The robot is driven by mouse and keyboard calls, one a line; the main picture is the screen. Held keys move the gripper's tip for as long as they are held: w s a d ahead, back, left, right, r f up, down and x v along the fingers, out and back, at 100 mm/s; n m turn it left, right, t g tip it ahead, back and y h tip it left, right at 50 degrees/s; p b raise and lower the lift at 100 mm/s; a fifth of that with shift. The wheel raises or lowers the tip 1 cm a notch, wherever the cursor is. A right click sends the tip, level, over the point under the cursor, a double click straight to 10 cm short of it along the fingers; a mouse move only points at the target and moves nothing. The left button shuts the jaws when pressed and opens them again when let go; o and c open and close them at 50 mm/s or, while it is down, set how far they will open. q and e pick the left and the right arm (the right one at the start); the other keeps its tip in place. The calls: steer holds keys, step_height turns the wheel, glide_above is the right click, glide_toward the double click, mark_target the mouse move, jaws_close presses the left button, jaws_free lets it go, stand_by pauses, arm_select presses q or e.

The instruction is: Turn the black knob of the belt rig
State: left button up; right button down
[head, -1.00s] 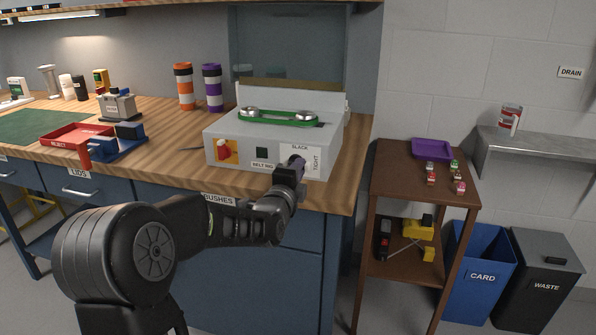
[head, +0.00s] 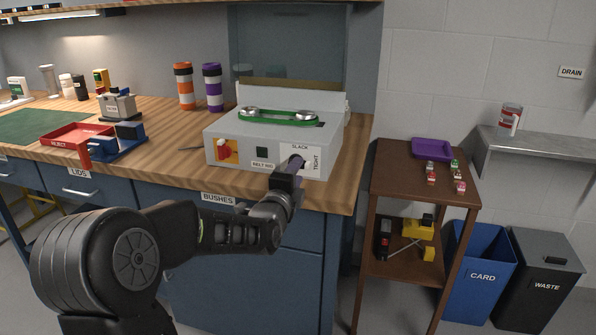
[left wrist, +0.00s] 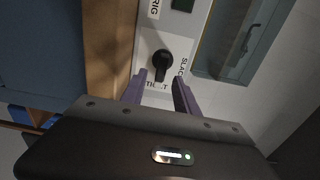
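The belt rig (head: 235,133) is a pale grey box on the bench, with a green belt (head: 280,118) around two metal pulleys on top. Its black knob (left wrist: 162,60) shows in the left wrist view, its narrow end extending down towards the TIGHT label. The SLACK label lies to its right there. My left gripper (head: 297,160) is at the rig's front panel in the head view and mostly hides the knob. In the left wrist view its purple fingers (left wrist: 159,80) are apart, one on each side of the knob's lower end, with gaps visible. My right gripper is out of view.
The rig's front also carries a red switch (head: 224,150) on a yellow plate and a dark green square (head: 262,152). A red reject tray (head: 75,140) stands left on the bench. A brown side table (head: 400,180) stands right of the bench.

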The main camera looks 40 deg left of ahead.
arm_select(q)
steer(key=v, duration=0.5)
steer(key=shift+s+d, duration=0.15)
steer(key=shift+s, duration=0.2)
